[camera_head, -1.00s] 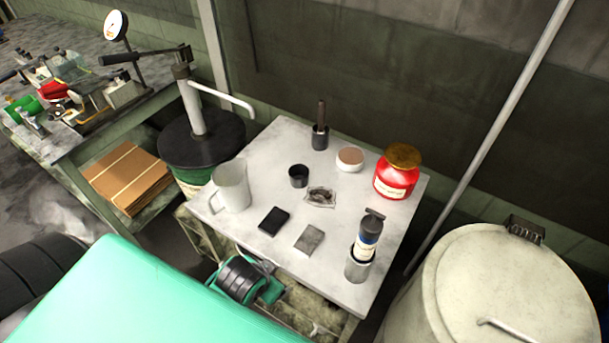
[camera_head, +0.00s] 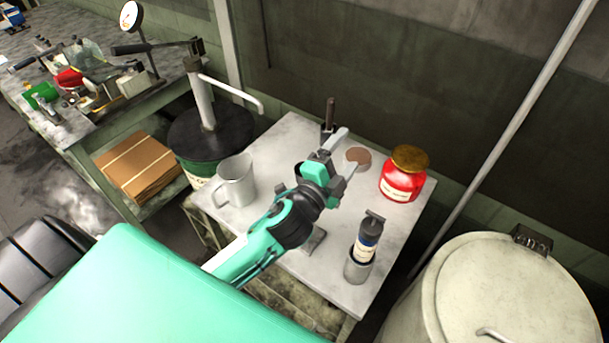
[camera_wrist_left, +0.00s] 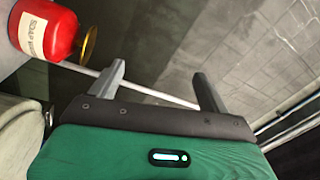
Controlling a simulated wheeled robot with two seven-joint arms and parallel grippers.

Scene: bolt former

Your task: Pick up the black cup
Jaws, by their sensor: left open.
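My left gripper (camera_head: 345,153) is over the back middle of the table, pointing toward the back right. Its two grey fingers are apart with nothing between them. In the left wrist view the open fingers (camera_wrist_left: 160,80) point at the wall and floor. The small black cup stood in the middle of the table earlier; the gripper and wrist now cover that spot, so I cannot make it out clearly. A dark holder with an upright rod (camera_head: 328,115) stands behind the gripper. My right gripper is not in view.
A white mug (camera_head: 236,180) stands left on the table (camera_head: 345,290). A red jar (camera_head: 402,178) stands at the right, also in the left wrist view (camera_wrist_left: 50,28). A round tin (camera_head: 358,158) is near the fingers.

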